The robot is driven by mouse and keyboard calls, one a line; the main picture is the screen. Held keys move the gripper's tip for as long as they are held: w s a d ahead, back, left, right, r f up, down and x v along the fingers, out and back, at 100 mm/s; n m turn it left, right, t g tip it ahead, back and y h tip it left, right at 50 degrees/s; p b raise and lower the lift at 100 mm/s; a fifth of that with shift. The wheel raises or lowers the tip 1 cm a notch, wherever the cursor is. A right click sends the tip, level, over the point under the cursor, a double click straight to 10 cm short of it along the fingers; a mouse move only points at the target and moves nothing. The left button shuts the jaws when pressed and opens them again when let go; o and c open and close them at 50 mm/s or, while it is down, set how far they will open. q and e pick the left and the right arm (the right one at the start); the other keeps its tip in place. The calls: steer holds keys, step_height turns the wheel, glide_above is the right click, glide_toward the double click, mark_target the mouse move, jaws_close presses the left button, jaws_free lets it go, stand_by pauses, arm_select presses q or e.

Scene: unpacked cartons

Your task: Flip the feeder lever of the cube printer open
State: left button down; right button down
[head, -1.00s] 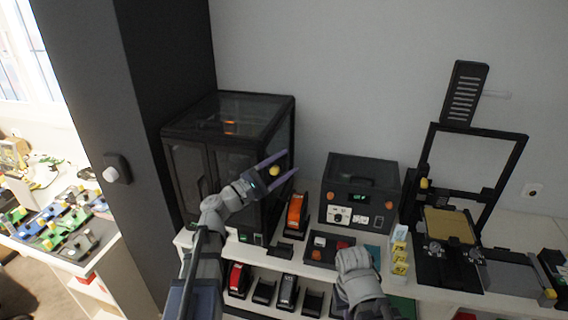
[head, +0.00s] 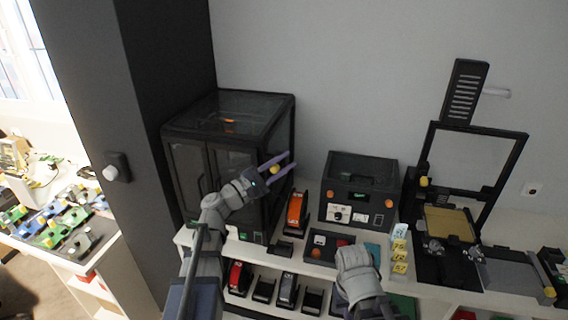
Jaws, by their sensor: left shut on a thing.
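The cube printer (head: 205,112) is the black enclosed box with glass doors at the left end of the shelf top. Its feeder lever shows as a yellow knob (head: 275,170) at the printer's right side. My left gripper (head: 284,168) reaches in from the front, its two purple fingers pointing right, one on each side of the knob. It is shut on the lever. How far the lever is turned is too small to tell.
An orange-and-black device (head: 297,212) and a black control box (head: 362,180) stand right of the printer. An open-frame printer (head: 450,222) stands farther right. A dark pillar (head: 170,60) rises at the left. Several devices fill the lower shelf.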

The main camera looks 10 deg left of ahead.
arm_select(q)
steer(key=shift+r+n+y+p, duration=0.35)
steer(key=shift+n+y+p, duration=0.05)
steer(key=shift+p, duration=0.7)
steer(key=shift+w+g+p, duration=0.1)
steer(key=shift+g+p, duration=0.2)
steer(key=shift+w+f+n, duration=0.1)
steer(key=shift+f+n, duration=0.1)
steer(key=shift+n, duration=0.1)
steer(key=c, duration=0.6)
jaws_free()
steer(key=shift+c, duration=0.2)
